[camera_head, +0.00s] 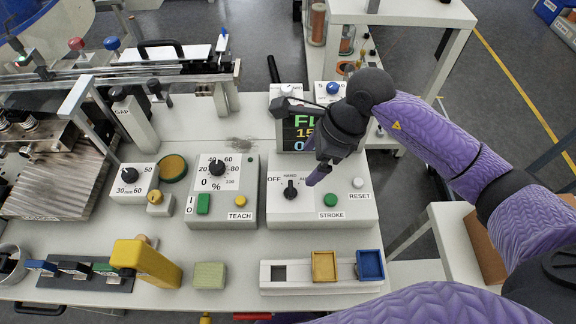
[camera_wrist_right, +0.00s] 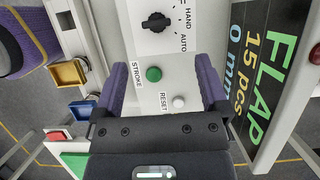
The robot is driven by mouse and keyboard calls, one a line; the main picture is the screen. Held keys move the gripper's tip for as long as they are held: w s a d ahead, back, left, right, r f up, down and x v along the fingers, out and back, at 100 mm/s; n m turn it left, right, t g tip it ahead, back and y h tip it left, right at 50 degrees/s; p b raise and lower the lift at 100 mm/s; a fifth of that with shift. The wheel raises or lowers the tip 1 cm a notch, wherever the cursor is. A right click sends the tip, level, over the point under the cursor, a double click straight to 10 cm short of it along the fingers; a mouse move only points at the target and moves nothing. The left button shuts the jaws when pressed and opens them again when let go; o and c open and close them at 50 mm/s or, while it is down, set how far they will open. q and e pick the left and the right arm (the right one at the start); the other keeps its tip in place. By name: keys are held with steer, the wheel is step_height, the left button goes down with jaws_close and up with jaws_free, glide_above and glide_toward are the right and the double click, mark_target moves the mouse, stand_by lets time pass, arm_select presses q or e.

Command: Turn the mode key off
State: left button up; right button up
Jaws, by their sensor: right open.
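The mode key (camera_head: 290,189) is a black rotary knob on a white control box, with OFF to its left, HAND above it and AUTO to its right. Its grip stands about upright, toward HAND. In the right wrist view the knob (camera_wrist_right: 156,22) shows at the top, beyond the fingers. My right gripper (camera_head: 315,165) hangs above the box, just right of the knob, and partly covers the AUTO label. Its purple fingers are apart, with nothing between them. In the wrist view my right gripper (camera_wrist_right: 162,70) spans the green STROKE button and white RESET button. My left gripper is not in view.
The green STROKE button (camera_head: 330,200) and white RESET button (camera_head: 358,183) sit right of the knob. A display (camera_head: 300,132) stands behind the box. A TEACH box (camera_head: 240,170) is to the left. A tray (camera_head: 300,287) with yellow and blue bins lies in front.

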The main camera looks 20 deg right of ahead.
mark_target(292, 187)
steer(key=x, duration=0.3)
steer(key=b+x, duration=0.1)
steer(key=x, duration=0.2)
steer(key=b+x, duration=0.1)
steer(key=x, duration=0.2)
steer(key=shift+s+a+r, duration=0.1)
steer(key=shift+s, duration=0.2)
jaws_close()
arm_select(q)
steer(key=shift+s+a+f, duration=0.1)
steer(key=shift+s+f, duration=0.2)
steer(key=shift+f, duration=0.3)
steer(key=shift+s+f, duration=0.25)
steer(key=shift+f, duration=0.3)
